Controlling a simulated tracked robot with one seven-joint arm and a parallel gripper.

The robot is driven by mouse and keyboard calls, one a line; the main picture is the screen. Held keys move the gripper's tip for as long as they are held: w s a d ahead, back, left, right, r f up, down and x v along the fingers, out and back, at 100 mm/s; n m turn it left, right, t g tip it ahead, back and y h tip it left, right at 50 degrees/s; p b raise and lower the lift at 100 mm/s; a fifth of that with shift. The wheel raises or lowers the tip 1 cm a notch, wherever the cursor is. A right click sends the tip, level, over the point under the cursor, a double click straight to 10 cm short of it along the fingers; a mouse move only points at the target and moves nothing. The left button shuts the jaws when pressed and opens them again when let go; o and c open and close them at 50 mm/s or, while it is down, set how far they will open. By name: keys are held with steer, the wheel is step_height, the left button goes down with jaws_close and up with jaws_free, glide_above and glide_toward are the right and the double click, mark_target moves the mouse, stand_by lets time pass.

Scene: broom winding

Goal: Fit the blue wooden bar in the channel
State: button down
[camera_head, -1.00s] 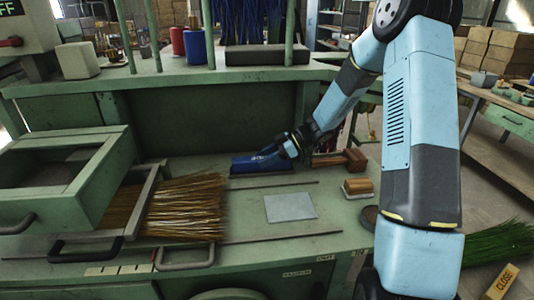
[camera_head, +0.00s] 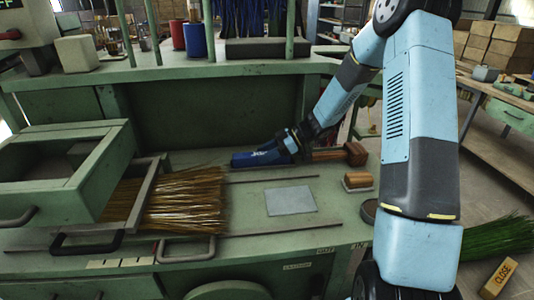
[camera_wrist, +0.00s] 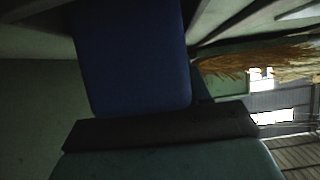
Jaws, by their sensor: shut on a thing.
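The blue wooden bar (camera_head: 262,157) is low over the back of the green bench, lying roughly level. My gripper (camera_head: 289,144) is shut on it at its right end. In the wrist view the bar (camera_wrist: 130,60) fills the upper middle as a broad dark blue block. A dark strip (camera_wrist: 160,127) crosses just below it there; I cannot tell whether the two touch. The channel is not clearly seen in the head view, where the bar and gripper cover that spot. I cannot tell whether the bar is seated in it.
A wooden-handled tool (camera_head: 340,153) lies just right of my gripper. A small wooden-topped brush (camera_head: 358,181) and a grey plate (camera_head: 290,200) lie in front. Straw bristles (camera_head: 185,200) lie at the left beside the open green drawer box (camera_head: 60,170).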

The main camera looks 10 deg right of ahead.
steer(key=shift+f, duration=0.15)
steer(key=shift+c, duration=2.3)
jaws_free()
steer(key=shift+r, duration=0.2)
step_height(320, 180, up, 2)
steer(key=shift+r, duration=0.15)
steer(key=s+d+r, duration=0.2)
steer(key=s+r, duration=0.8)
steer(key=s, duration=0.3)
steer(key=shift+s+d, duration=0.3)
steer(key=shift+s, duration=0.1)
